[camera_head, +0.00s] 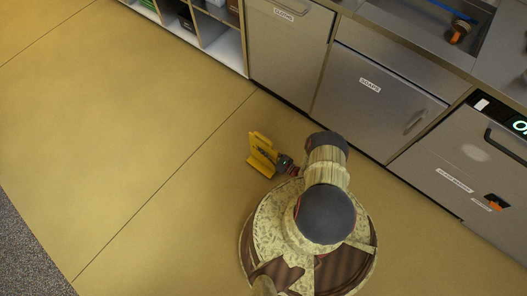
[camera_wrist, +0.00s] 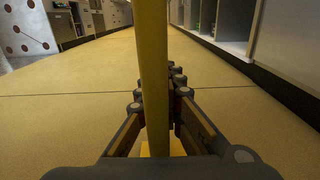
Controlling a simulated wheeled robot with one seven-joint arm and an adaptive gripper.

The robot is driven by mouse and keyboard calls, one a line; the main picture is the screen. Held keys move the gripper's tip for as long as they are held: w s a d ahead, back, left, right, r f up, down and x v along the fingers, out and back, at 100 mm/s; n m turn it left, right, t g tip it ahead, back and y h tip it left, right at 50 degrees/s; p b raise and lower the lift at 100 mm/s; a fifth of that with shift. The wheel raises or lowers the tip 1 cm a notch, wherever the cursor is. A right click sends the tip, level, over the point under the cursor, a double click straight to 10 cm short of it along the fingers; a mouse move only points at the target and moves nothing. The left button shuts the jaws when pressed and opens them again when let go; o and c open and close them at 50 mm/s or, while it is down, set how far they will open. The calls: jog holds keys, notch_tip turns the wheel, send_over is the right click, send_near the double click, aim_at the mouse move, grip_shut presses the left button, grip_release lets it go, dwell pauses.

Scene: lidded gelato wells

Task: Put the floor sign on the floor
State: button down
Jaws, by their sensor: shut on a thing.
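The yellow floor sign (camera_head: 262,153) is in the head view, just left of my arm, over open floor in front of the cabinets. My gripper (camera_head: 284,165) is shut on its near side. In the wrist view the sign (camera_wrist: 153,60) shows as a tall narrow yellow upright bar, seen nearly edge-on, between the fingers of my gripper (camera_wrist: 160,100). Its lower part is partly hidden by the fingers. The sign is close to the floor (camera_head: 130,130), but I cannot tell whether its bottom edge touches it.
Steel cabinets (camera_head: 372,95) line the upper right, with an open white shelf unit (camera_head: 222,38) at the top. A machine with a lit display (camera_head: 460,165) stands at the right. Grey speckled flooring (camera_head: 25,250) lies at the lower left. The tan floor left of the sign is clear.

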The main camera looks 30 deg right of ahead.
jog(key=shift+d+f, duration=0.1)
jog(key=shift+f, duration=0.15)
jog(key=c, duration=2)
grip_release()
jog(key=shift+o, duration=0.4)
